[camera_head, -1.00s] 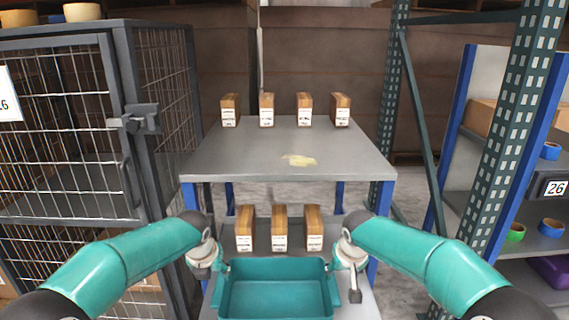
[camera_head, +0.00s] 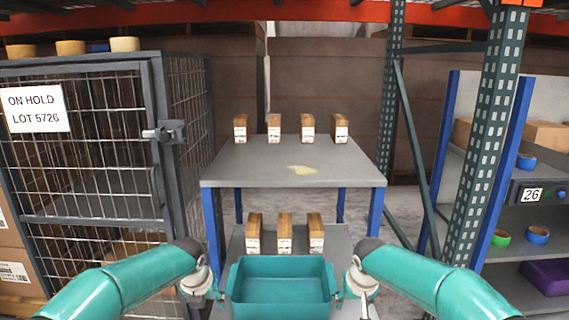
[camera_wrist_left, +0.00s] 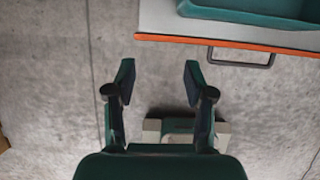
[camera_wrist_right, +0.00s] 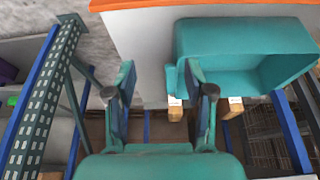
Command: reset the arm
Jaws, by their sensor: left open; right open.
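My left gripper (camera_head: 214,294) is at the left side of a teal tote (camera_head: 282,288) in the head view. In the left wrist view its two fingers (camera_wrist_left: 158,78) stand apart with nothing between them, above grey floor. My right gripper (camera_head: 360,292) is at the tote's right side. In the right wrist view its fingers (camera_wrist_right: 160,78) are apart and empty, close beside the tote (camera_wrist_right: 225,38). The tote looks empty in the head view. It rests on a pale surface with an orange edge (camera_wrist_left: 240,43). Both arms reach forward on either side of it.
A grey table (camera_head: 250,165) ahead carries several labelled brown boxes at its back. More such boxes (camera_head: 285,235) stand on its lower shelf. A wire cage (camera_head: 85,150) marked ON HOLD stands left. A green rack upright (camera_head: 485,140) and shelves with tape rolls (camera_head: 537,235) are right.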

